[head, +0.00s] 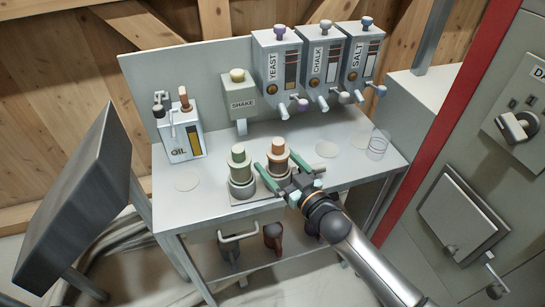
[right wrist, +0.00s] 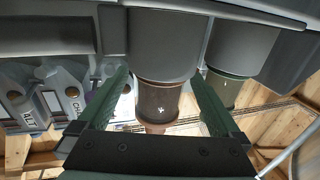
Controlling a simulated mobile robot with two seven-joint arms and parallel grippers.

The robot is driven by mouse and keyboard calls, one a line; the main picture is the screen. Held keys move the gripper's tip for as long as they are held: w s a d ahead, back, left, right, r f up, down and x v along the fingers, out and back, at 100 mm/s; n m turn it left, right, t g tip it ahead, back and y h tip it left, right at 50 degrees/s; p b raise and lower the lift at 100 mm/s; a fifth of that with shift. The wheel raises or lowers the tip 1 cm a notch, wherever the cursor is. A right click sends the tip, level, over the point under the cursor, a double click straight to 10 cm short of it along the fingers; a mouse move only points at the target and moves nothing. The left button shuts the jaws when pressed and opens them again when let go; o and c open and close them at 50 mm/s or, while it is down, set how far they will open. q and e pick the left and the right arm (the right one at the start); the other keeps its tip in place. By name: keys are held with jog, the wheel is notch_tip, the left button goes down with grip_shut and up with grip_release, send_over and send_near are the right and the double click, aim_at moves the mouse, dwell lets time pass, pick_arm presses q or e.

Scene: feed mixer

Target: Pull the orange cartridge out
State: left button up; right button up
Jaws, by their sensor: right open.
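The orange cartridge (head: 279,149) stands upright in a grey socket on the bench. In the right wrist view the cartridge (right wrist: 158,103) appears upside down, brownish, with a small white mark. My right gripper (head: 276,162) is open, with one green finger on either side of it. In the right wrist view gaps show between the cartridge and both fingers, so the gripper (right wrist: 160,88) holds nothing. A green cartridge (head: 239,158) stands in a socket just left of it; it also shows in the right wrist view (right wrist: 223,88). My left gripper is not in view.
Yeast (head: 275,65), chalk (head: 322,65) and salt (head: 361,60) dispensers line the back right. A shake box (head: 240,100) and oil can (head: 182,135) stand left. A clear cup (head: 378,145) stands right. The bench front left (head: 205,205) is bare.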

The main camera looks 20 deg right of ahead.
aim_at(274, 139)
jog(key=shift+x, duration=1.35)
grip_shut()
dwell(0.4)
jog(key=shift+r, duration=0.1)
jog(key=shift+r+p, duration=0.95)
jog(key=shift+p, duration=0.1)
jog(key=shift+r, duration=0.1)
jog(key=shift+r+p, duration=2.4)
jog(key=shift+p, duration=0.1)
